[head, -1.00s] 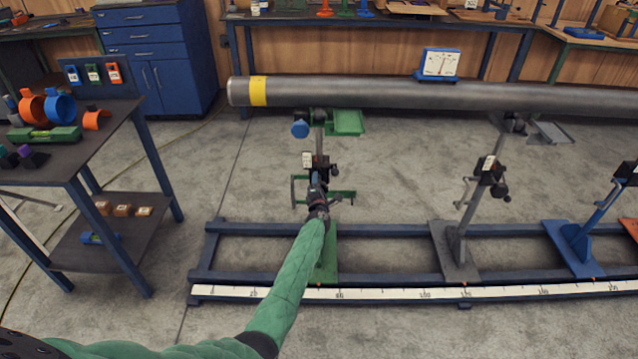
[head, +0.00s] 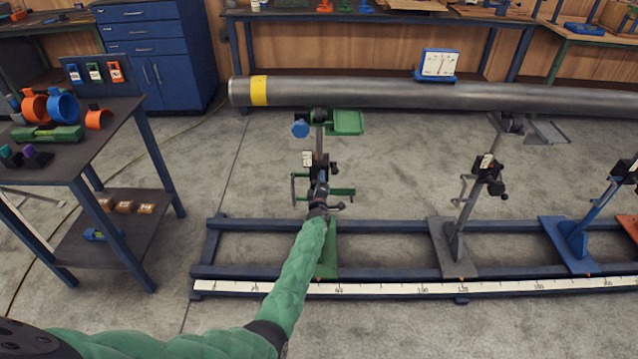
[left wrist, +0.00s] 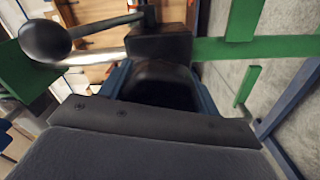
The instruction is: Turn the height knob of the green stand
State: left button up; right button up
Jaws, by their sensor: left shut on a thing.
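The green stand (head: 328,250) stands on the blue rail frame. Its upright carries a black clamp block (head: 319,171), a white tag (head: 307,159) and green cross bars (head: 341,192). My left gripper (head: 319,194) is at the near side of this upright, low on the block. In the left wrist view, my jaws (left wrist: 157,100) are shut around a dark knob (left wrist: 160,78) below a black block (left wrist: 158,44). My right gripper is out of view.
A long grey pipe (head: 380,95) with a yellow band lies above the stands. A grey stand (head: 455,250) and a blue stand (head: 575,245) are to the right. A white scale (head: 400,288) runs along the frame. A side table (head: 85,160) is at left.

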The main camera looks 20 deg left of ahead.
pick_arm(q)
jog(key=shift+d+f, duration=0.1)
dwell(0.3)
jog(key=o, duration=1)
jog(key=shift+s+d, duration=0.2)
jog(key=shift+s, duration=0.3)
jog(key=v, duration=0.6)
jog(key=shift+s, duration=0.35)
